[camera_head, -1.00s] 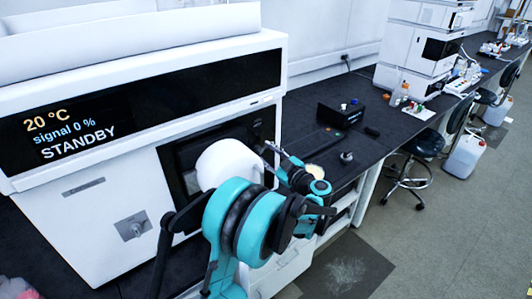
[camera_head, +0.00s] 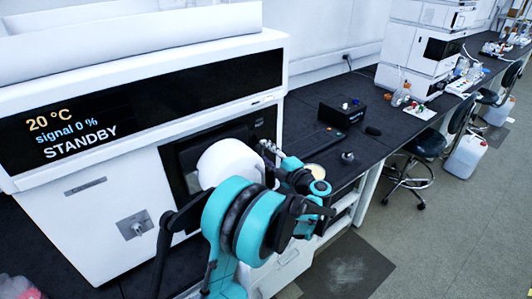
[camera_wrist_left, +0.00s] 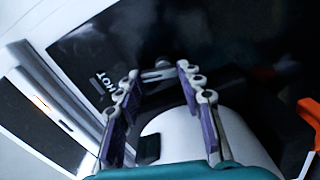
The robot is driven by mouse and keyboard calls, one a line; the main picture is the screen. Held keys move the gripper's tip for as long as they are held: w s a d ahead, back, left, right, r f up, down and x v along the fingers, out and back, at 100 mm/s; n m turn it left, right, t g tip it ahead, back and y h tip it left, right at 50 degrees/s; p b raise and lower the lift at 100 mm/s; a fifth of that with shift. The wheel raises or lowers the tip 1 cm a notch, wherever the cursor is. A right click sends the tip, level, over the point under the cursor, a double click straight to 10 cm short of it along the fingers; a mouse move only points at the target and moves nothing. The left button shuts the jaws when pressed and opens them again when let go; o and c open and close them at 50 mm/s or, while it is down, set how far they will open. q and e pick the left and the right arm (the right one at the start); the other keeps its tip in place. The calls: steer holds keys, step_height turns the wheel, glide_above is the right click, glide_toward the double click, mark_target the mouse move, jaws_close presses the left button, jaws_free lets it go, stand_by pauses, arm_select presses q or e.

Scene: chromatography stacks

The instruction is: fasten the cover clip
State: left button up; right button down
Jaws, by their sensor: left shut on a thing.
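The instrument (camera_head: 95,195) with a STANDBY display stands on the bench at the left. A white rounded housing (camera_head: 230,160) sticks out from its dark recess; in the left wrist view a white rounded body (camera_wrist_left: 180,125) lies below and between my fingers. My left gripper (camera_head: 266,148) is at the recess, just right of the housing. In the left wrist view its purple-padded fingers (camera_wrist_left: 157,72) are shut on a small pale metal piece (camera_wrist_left: 158,73), likely the cover clip, in front of a dark panel marked HOT (camera_wrist_left: 103,78). Whether the clip is fastened I cannot tell. My right gripper is out of view.
A small black box (camera_head: 342,114) and a small metal knob-like part (camera_head: 347,156) are on the dark bench (camera_head: 300,118) to the right. A black stool (camera_head: 425,143) stands farther along. An orange part (camera_wrist_left: 309,112) shows at the wrist view's right edge.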

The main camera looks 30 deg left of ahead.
arm_select(q)
steer(key=shift+n, duration=1.2)
steer(key=o, duration=1.2)
steer(key=shift+c, duration=0.2)
steer(key=shift+s+d, duration=0.1)
steer(key=v, duration=1.1)
steer(key=shift+d, duration=0.4)
steer(key=shift+s, duration=0.1)
